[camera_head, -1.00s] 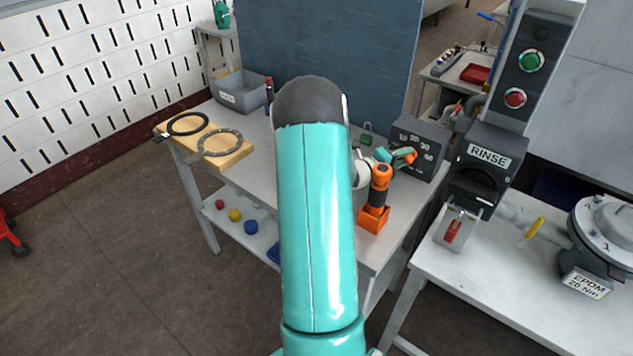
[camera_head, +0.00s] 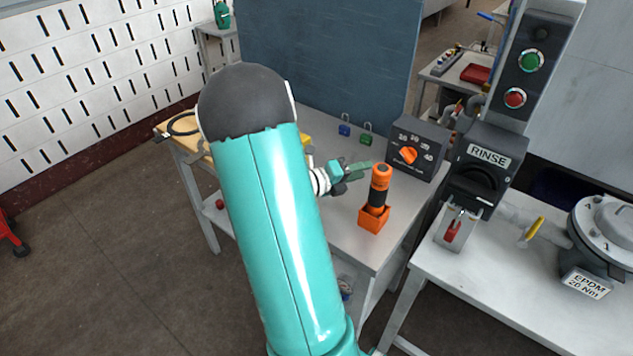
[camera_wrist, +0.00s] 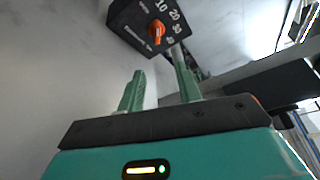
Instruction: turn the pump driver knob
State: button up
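The pump driver is a dark box (camera_head: 428,136) with white numbers and an orange knob (camera_head: 409,156) on its front face. The knob looks tilted in the head view; which number it points to I cannot tell. In the wrist view the orange knob (camera_wrist: 156,33) and box (camera_wrist: 127,22) are at the top, beyond my fingertips. My gripper (camera_head: 366,170) is left of the knob and apart from it. In the wrist view my gripper (camera_wrist: 158,62) shows two green fingers spread with nothing between them.
An orange and black tool (camera_head: 379,186) stands in an orange holder (camera_head: 374,219), right beside my fingers in the head view. Blue (camera_head: 344,130) and green (camera_head: 366,139) padlocks lie behind. The RINSE switch unit (camera_head: 487,160) stands to the right.

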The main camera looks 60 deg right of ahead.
jog(key=w+a+r+m+t+y, duration=0.1)
jog(key=w+a+r+m+y, duration=0.1)
jog(key=a+m, duration=0.3)
jog(key=w+a+r+m+t+y, duration=0.1)
jog(key=w+a+r+m+y, duration=0.1)
jog(key=a+m, duration=0.3)
jog(key=a, duration=0.3)
jog(key=shift+w+a+r+m+t, duration=0.2)
jog(key=shift+r+m+t, duration=0.1)
jog(key=shift+m+t, duration=0.1)
jog(key=shift+d+y, duration=0.1)
jog(key=shift+y, duration=0.2)
jog(key=m+g+y, duration=0.5)
jog(key=m, duration=2.7)
send_near(404, 150)
jog(key=x, duration=1)
jog(key=shift+f, duration=0.4)
